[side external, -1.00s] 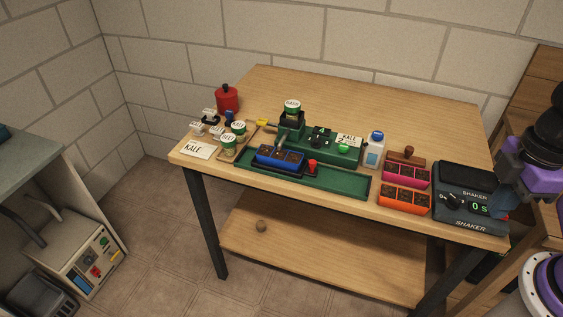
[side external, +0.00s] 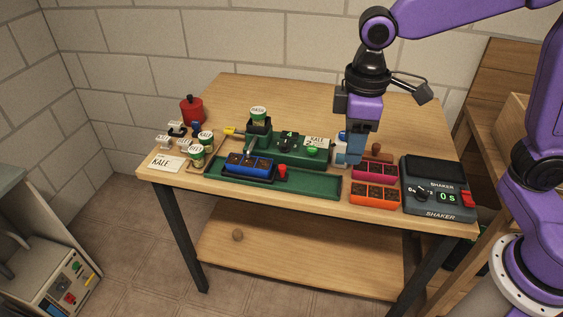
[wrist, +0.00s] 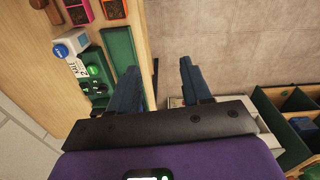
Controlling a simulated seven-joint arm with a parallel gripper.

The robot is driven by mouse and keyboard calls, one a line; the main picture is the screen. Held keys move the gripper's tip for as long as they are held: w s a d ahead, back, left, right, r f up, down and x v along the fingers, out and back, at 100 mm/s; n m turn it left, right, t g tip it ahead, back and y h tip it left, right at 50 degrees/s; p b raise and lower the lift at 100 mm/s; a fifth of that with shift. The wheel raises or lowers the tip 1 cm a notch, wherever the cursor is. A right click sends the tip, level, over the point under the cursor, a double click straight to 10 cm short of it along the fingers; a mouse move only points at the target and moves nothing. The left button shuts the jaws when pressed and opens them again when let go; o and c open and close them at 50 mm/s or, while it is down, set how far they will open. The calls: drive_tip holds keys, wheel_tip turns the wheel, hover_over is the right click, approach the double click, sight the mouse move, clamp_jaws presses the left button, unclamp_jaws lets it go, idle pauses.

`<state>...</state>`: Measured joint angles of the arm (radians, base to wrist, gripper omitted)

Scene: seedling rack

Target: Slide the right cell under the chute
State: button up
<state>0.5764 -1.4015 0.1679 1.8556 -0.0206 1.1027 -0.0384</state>
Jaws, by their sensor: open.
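A blue cell tray (side external: 236,170) with dark soil-filled cells sits in the left part of a long green track (side external: 318,188). Its right cell (side external: 265,164) is on the side nearest a red knob (side external: 282,171). The green dispenser (side external: 300,155) stands behind the track, with a labelled jar (side external: 258,115) on top at its left. A thin chute (side external: 253,147) appears to reach down near the tray; its exact alignment with the cells is unclear. My gripper (side external: 355,155) is open and empty, pointing down right of the dispenser. In the wrist view its fingers (wrist: 160,85) are apart.
A white bottle (side external: 339,152) stands close to my gripper. Pink (side external: 375,172) and orange (side external: 374,199) soil boxes and a shaker (side external: 437,190) are to the right. Labelled jars (side external: 197,157) and a KALE card (side external: 166,165) are at the left. The track's right part is clear.

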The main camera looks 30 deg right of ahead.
drive_tip(key=w+a+m, duration=0.2)
drive_tip(key=w+a, duration=0.1)
drive_tip(key=w, duration=0.9)
approach(282, 166)
drive_tip(key=shift+m, duration=0.4)
wheel_tip(282, 166, down, 8)
drive_tip(key=shift+f, duration=0.25)
clamp_jaws()
